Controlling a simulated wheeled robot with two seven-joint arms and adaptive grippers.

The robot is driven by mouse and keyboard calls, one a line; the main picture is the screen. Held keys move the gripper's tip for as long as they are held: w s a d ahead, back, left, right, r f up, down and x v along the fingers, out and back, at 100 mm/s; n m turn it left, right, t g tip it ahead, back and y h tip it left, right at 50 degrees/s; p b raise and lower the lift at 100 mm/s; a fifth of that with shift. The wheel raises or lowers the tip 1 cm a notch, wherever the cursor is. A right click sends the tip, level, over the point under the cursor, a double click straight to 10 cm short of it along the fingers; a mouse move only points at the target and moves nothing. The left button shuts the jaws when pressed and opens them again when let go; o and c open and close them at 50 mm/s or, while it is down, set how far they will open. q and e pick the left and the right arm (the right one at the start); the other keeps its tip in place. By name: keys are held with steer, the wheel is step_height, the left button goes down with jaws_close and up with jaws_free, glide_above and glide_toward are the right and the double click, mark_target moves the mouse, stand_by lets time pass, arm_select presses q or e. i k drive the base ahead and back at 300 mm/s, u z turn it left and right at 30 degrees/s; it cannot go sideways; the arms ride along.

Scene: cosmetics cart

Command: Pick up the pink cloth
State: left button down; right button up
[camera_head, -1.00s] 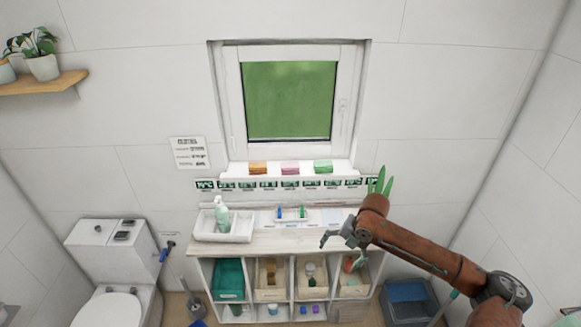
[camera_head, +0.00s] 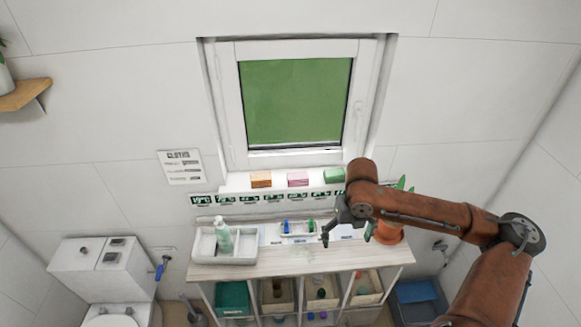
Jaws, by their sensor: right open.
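The pink cloth (camera_head: 298,179) lies folded on the window sill, between an orange cloth (camera_head: 261,179) and a green cloth (camera_head: 334,175). My right gripper (camera_head: 346,234) is open and empty. It hangs above the right part of the cart top, lower than the cloths and to the right of the pink one. My right arm comes in from the right and hides part of the plant pot behind it. My left gripper is not in view.
The cart top (camera_head: 290,262) carries a white tray (camera_head: 224,246) with a pump bottle (camera_head: 224,238) and a small tray (camera_head: 299,228) with blue and green items. A plant in an orange pot (camera_head: 388,232) stands close behind my right gripper. The window (camera_head: 295,103) is above the sill.

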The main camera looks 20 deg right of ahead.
mark_target(294, 179)
steer(key=i, duration=1.2)
